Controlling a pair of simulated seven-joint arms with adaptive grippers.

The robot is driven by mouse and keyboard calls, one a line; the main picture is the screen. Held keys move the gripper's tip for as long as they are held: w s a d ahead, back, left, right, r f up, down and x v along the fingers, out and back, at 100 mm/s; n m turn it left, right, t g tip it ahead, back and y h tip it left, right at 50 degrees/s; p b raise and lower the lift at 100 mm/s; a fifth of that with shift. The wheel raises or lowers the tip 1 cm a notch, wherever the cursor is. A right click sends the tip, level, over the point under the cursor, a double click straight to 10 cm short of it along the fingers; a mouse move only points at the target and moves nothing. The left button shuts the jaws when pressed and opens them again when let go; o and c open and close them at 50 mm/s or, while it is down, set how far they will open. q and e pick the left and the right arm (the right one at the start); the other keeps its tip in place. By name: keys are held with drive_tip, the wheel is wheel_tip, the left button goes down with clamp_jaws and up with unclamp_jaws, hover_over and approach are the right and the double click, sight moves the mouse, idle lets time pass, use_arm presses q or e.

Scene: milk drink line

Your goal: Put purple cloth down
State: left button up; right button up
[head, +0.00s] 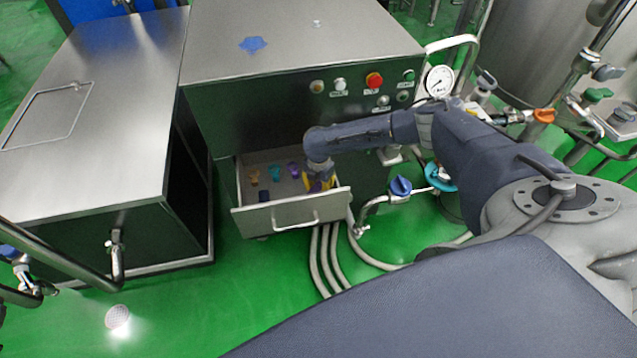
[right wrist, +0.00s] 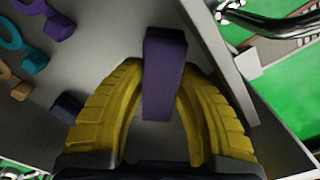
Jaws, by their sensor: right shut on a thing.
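My right gripper (head: 318,183) reaches down into the open drawer (head: 290,212), near its right side. In the right wrist view its yellow fingers (right wrist: 163,95) are shut on a long, narrow purple thing (right wrist: 164,75). It looks like a stiff bar rather than a spread cloth, and its lower end lies between the fingers. I cannot tell whether it touches the drawer floor. Another purple item (head: 293,170) lies in the drawer left of my right gripper. My left gripper is out of view.
Teal (head: 275,173), tan (head: 254,176) and dark blue (head: 263,196) items lie in the drawer's left part. A blue cloth-like patch (head: 252,44) lies on the steel cabinet top (head: 340,45). Buttons, a gauge (head: 438,82) and a blue-handled valve (head: 400,186) are close to my right arm.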

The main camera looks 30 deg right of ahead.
sight(318, 186)
drive_tip(key=shift+f, duration=2)
drive_tip(key=shift+f, duration=0.15)
drive_tip(key=o, duration=1.1)
wheel_tip(318, 186, up, 12)
drive_tip(key=shift+a, duration=0.1)
